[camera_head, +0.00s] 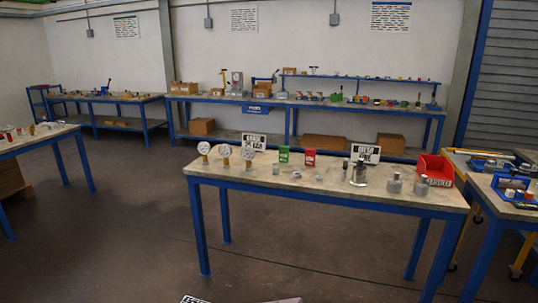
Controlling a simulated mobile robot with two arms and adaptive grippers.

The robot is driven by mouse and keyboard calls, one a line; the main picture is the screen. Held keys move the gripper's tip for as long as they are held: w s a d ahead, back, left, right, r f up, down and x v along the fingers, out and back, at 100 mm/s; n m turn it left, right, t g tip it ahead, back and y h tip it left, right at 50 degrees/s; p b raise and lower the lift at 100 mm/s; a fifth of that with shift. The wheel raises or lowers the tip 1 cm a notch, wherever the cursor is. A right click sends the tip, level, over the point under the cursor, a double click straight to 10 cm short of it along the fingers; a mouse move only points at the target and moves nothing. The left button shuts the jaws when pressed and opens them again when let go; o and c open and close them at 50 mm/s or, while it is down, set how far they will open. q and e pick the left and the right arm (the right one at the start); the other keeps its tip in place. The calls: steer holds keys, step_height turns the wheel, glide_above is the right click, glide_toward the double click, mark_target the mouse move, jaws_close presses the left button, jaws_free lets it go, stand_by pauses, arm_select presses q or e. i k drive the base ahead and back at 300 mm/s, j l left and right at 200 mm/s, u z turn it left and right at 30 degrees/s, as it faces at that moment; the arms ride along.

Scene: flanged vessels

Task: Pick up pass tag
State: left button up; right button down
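A small green tag (283,154), which looks like the pass tag, stands upright near the back edge of the middle table (270,178). Its printing is too small to read. A similar red tag (310,158) stands just to its right. Neither of my grippers shows in the head view, and nothing is touching the green tag.
A metal flanged vessel (358,174), grey weights (394,184) and a red bin (434,169) stand to the right. Black-and-white signs (254,142) stand behind. Open floor (110,240) lies left of the table.

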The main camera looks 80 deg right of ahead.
mark_target(284, 150)
steer(key=l+z, duration=0.1)
steer(key=z, duration=3.4)
steer(key=i+j+z, duration=0.25)
steer(key=j, duration=0.15)
steer(key=i+j+z, duration=0.2)
steer(key=j, duration=0.2)
steer(key=j+z, duration=0.25)
steer(key=j, duration=0.2)
steer(key=i+j+z, duration=0.1)
steer(key=j+z, duration=0.15)
steer(key=j, duration=0.25)
